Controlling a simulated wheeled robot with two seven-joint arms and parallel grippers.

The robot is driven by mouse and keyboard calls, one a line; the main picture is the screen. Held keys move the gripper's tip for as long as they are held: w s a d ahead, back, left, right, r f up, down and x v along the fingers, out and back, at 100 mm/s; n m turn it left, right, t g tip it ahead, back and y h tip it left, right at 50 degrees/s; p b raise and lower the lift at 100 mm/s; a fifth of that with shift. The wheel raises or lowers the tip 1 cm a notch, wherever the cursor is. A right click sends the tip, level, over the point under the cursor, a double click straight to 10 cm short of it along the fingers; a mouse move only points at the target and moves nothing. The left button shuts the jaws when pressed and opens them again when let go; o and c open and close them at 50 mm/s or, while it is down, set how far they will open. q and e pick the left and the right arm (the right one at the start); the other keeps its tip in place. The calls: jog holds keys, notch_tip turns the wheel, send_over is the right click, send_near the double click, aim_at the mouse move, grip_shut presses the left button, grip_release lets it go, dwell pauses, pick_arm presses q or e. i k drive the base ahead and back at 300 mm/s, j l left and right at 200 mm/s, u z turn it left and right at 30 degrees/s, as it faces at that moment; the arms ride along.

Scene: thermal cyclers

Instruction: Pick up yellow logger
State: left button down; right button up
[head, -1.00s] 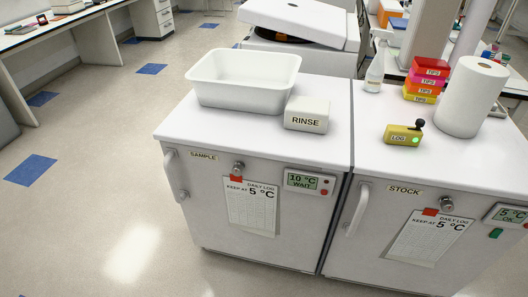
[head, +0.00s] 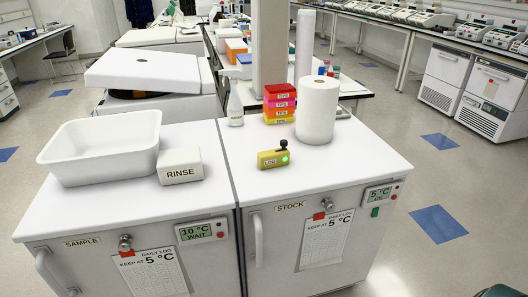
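The yellow logger (head: 273,158) is a small box marked LOG with a green light and a black knob on top. In the head view it sits upright on the white top of the STOCK fridge (head: 330,172), in front of the paper roll and the tip boxes. Nothing covers it.
Behind the logger stand a white paper roll (head: 317,110), stacked TIPS boxes (head: 279,103) and a spray bottle (head: 235,105). To the left, on the SAMPLE fridge, are the RINSE block (head: 180,166) and a white tub (head: 104,150). The fridge top around the logger's front is clear.

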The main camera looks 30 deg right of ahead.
aim_at(270, 160)
jog(key=i+l+z, duration=0.1)
jog(key=l, duration=0.25)
jog(key=i+l, duration=0.1)
jog(key=l, duration=0.3)
jog(key=l+z, duration=0.15)
jog(key=l, duration=0.2)
jog(key=i+l, duration=0.2)
jog(key=l, duration=0.15)
jog(key=i+l+z, duration=0.15)
jog(key=l, duration=0.2)
jog(key=k, duration=0.05)
